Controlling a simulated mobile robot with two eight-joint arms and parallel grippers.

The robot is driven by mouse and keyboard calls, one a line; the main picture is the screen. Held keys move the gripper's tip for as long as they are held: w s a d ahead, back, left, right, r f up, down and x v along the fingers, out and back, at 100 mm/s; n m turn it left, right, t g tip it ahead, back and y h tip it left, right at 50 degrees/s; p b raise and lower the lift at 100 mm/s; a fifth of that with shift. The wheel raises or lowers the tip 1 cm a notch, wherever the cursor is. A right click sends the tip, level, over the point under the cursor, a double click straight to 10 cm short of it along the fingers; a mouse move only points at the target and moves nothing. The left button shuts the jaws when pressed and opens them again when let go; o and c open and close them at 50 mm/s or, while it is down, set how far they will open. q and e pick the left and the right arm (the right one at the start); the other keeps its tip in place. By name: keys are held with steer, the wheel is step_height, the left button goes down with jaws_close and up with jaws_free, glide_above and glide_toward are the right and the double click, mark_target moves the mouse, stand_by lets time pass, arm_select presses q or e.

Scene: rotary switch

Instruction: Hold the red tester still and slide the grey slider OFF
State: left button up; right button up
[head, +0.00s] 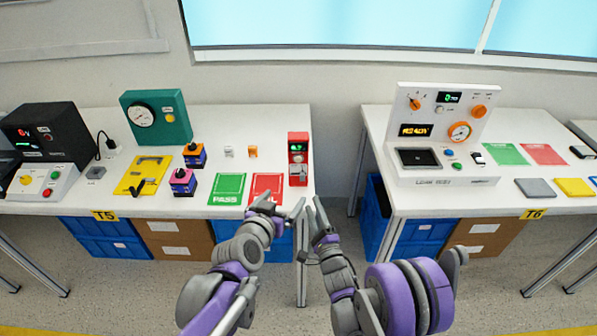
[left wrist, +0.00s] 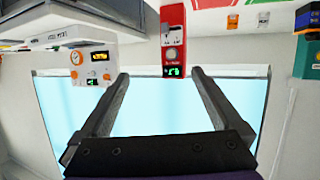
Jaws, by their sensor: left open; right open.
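The red tester (head: 298,158) stands upright near the right end of the left table. It has a small green-lit display at the top and a grey panel with the slider (head: 298,174) below; the slider's position is too small to tell. In the left wrist view the tester (left wrist: 173,45) appears upside down, between and beyond the open fingers of my left gripper (left wrist: 155,75). In the head view my left gripper (head: 283,207) is near the table's front right corner, in front of the tester and apart from it. My right gripper (head: 318,215) is open and empty beside it, off the table edge.
A red mat (head: 266,187) and a green PASS mat (head: 227,188) lie left of the tester. Small white and orange blocks (head: 252,151) stand behind them. A gap separates this table from the right table (head: 410,200), which bears a white console (head: 440,130).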

arm_select(q)
steer(key=w+d+n+t+y, duration=0.1)
steer(key=w+d+t, duration=0.2)
steer(key=w, duration=0.6)
steer(key=n+t+y, duration=0.2)
steer(key=y, duration=0.2)
glide_toward(298, 153)
steer(key=w, duration=1.2)
steer(key=shift+w+r, duration=0.2)
steer(key=shift+w, duration=0.2)
